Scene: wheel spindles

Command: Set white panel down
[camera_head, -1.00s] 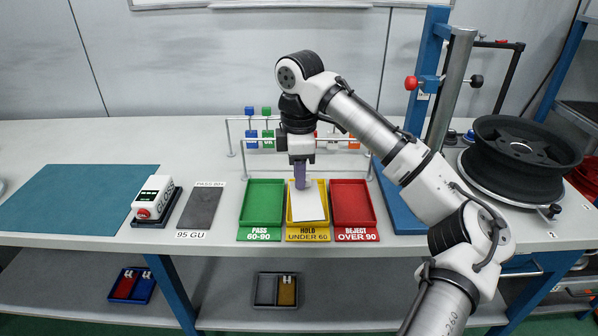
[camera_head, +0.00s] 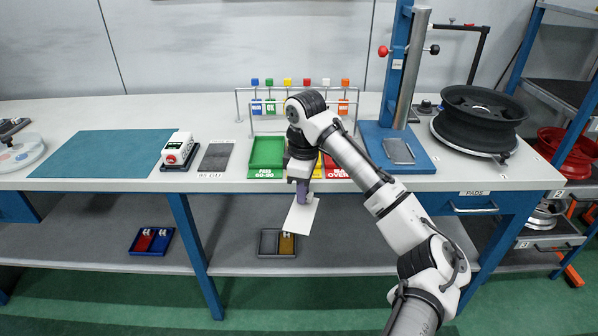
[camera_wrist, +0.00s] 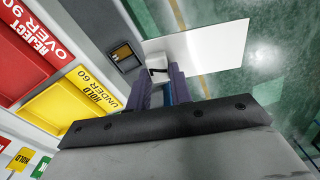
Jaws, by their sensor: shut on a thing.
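The white panel (camera_head: 301,216) is a thin flat sheet. It hangs tilted in front of the bench's front edge, above the lower shelf, clear of the bench top in the head view. My gripper (camera_head: 303,196) is shut on one end of it. In the wrist view the white panel (camera_wrist: 205,52) reaches out past the purple fingers of my gripper (camera_wrist: 160,84), with floor and shelf behind it. A small white block with a dark mark shows at the gripped end.
On the bench are the green PASS tray (camera_head: 267,152), the yellow HOLD tray (camera_wrist: 72,103), partly hidden by my arm in the head view, and the red REJECT tray (camera_wrist: 25,50). A grey pad (camera_head: 216,157) and a teal mat (camera_head: 100,154) lie left. A two-part tray (camera_head: 268,242) sits on the lower shelf.

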